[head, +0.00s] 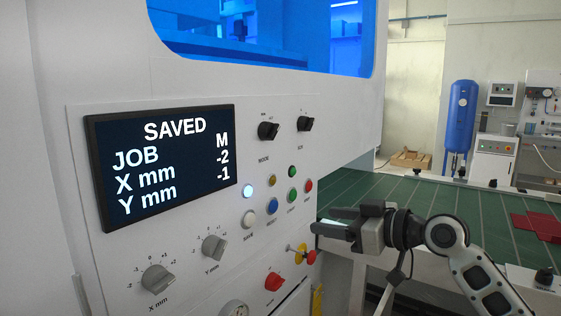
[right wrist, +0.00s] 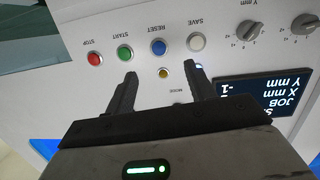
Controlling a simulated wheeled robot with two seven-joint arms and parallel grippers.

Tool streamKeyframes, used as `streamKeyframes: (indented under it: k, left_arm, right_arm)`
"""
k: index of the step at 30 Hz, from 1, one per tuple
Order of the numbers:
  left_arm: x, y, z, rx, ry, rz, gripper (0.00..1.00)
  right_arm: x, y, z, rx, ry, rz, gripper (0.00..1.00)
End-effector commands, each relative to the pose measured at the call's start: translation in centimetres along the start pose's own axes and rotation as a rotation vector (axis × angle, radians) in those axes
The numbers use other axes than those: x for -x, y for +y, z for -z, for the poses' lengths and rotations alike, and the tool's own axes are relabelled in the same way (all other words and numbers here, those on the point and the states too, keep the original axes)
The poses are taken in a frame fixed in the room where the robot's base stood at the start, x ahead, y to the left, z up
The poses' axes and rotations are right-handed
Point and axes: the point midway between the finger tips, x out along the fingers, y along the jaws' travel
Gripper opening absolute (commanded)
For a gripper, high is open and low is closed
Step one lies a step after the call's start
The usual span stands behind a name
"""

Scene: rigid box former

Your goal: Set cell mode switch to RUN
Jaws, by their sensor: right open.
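The cell mode switch (head: 268,130) is a black rotary knob labelled MODE, on the upper part of the white panel, right of the display. Its position marks are too small to read. In the right wrist view the MODE label (right wrist: 170,90) shows upside down between my fingers, and the knob is mostly hidden by my gripper. My right gripper (head: 325,220) is open and empty, in front of the panel's lower right side and apart from the switch in the head view. It also shows in the right wrist view (right wrist: 160,72). My left gripper is out of view.
A second black knob (head: 305,123) sits right of the switch. Below are lamps and SAVE (head: 249,218), RESET (head: 272,205), START (head: 292,196) and STOP (head: 309,185) buttons. The display (head: 165,165) reads SAVED, JOB M, X -2, Y -1. A red knob (head: 274,281) is lower.

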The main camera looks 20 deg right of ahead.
Motion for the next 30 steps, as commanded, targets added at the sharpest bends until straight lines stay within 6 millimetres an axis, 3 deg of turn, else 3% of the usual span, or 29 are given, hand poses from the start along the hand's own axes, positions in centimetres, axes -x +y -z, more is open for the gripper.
streamKeyframes:
  k: [1,3,6,8,11,14,30]
  left_arm:
    - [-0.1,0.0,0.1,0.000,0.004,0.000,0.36]
    - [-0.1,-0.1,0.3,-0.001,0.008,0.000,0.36]
    - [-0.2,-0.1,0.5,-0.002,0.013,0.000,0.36]
    - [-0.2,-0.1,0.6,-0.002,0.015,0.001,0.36]
    - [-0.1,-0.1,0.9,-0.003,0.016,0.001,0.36]
    - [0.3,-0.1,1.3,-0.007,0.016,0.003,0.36]
    - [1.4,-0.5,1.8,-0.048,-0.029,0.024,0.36]
  right_arm:
    - [1.5,1.0,4.2,0.043,0.048,0.015,0.54]
    - [3.4,1.5,8.5,0.082,0.100,0.047,0.54]
    - [5.6,1.6,12.5,0.125,0.153,0.079,0.54]
    - [6.4,1.5,13.9,0.138,0.171,0.093,0.54]
    - [6.6,1.4,15.0,0.147,0.186,0.104,0.54]
    - [5.5,1.2,15.4,0.145,0.188,0.108,0.54]
    - [-5.4,-0.2,17.4,0.143,0.188,0.106,0.54]
